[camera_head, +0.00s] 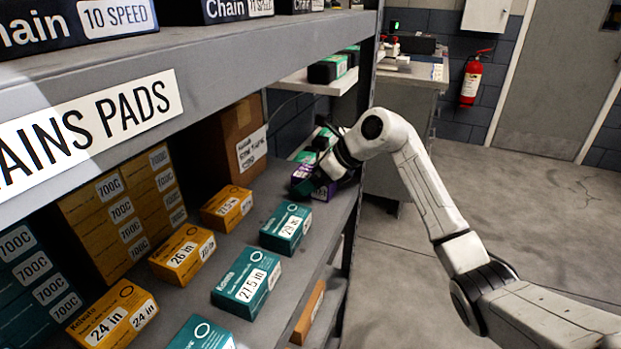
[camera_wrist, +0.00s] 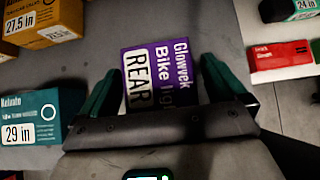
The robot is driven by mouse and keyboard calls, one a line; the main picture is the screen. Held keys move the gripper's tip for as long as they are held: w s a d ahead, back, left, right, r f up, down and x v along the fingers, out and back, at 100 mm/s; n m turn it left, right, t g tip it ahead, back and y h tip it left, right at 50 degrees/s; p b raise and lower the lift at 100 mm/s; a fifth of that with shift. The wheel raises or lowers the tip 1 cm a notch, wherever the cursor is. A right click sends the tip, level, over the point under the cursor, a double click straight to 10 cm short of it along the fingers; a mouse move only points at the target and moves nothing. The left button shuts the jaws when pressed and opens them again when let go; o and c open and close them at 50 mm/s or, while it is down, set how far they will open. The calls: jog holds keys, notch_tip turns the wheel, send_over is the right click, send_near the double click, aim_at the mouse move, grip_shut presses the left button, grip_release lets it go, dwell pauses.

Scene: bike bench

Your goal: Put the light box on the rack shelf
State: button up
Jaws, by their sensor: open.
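The light box is a purple box reading "Bike" and "REAR" in the wrist view (camera_wrist: 158,72). It lies on the grey rack shelf (camera_wrist: 85,65). In the head view the light box (camera_head: 325,190) is mostly hidden behind my gripper at the shelf's far end, near the front edge. My gripper (camera_head: 312,180) is over it. In the wrist view the green fingers of my gripper (camera_wrist: 160,90) stand open, one on each side of the box, with a gap visible at the right finger. Contact at the left finger is hard to tell.
A teal "29 in" box (camera_head: 286,228) and an orange "27.5 in" box (camera_head: 227,208) stand close by on the shelf. A brown carton (camera_head: 232,140) is behind them. The upper shelf (camera_head: 215,60) hangs over this level. Open floor (camera_head: 480,215) lies to the right.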

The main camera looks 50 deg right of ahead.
jog(key=shift+r, duration=0.3)
jog(key=v, duration=1.1)
jog(key=shift+s+d+r+p, duration=0.15)
jog(key=shift+s+r+p, duration=0.05)
jog(key=shift+s+p, duration=0.2)
